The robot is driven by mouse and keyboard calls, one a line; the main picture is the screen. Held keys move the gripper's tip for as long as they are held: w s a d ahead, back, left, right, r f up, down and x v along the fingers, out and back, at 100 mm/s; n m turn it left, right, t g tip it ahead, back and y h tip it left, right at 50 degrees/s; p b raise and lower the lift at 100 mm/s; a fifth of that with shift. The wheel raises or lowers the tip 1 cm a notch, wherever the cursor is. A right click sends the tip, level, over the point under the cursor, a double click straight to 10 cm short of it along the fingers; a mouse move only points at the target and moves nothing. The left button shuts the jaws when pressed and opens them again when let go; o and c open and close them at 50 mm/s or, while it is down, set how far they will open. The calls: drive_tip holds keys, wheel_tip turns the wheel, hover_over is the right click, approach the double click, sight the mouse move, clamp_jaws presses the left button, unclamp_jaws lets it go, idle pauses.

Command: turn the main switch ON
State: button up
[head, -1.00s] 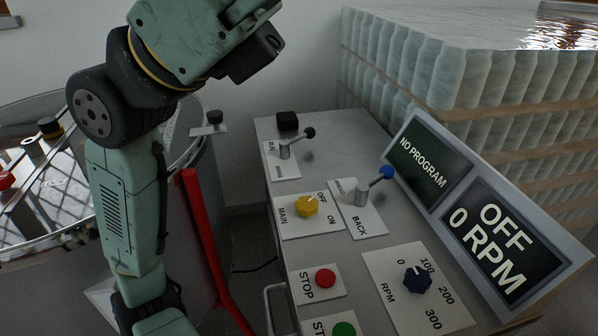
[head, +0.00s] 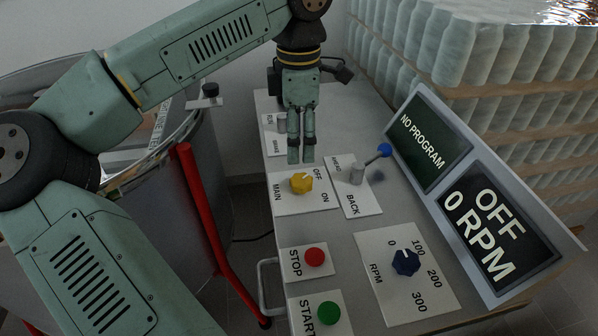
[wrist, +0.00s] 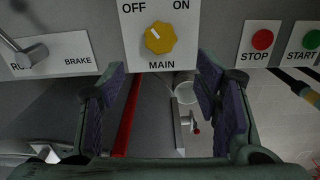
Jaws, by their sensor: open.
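The main switch (head: 301,183) is a yellow knob on a white plate marked MAIN, OFF and ON. Its white pointer line is turned toward OFF, and the display (head: 500,235) reads OFF and 0 RPM. In the wrist view the knob (wrist: 160,38) is at the top middle, with its line pointing up and left toward OFF. My gripper (head: 301,158) points down just behind the knob in the head view. In the wrist view its fingers (wrist: 160,100) are apart with nothing between them, and the knob lies beyond them, not gripped.
A blue-tipped AHEAD/BACK lever (head: 385,150) stands right of the knob. The red STOP button (head: 315,257), green START button (head: 328,313) and dark RPM dial (head: 406,262) are nearer. A red bar (head: 205,225) rises left of the panel. Wrapped bottles (head: 480,60) stand behind the displays.

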sight(299, 179)
wheel_tip(299, 179, down, 10)
drive_tip(key=shift+d+r+p, duration=0.1)
drive_tip(key=shift+r+p, duration=0.15)
drive_tip(key=shift+p, duration=0.65)
drive_tip(key=c, duration=1.1)
drive_tip(key=shift+c, duration=0.2)
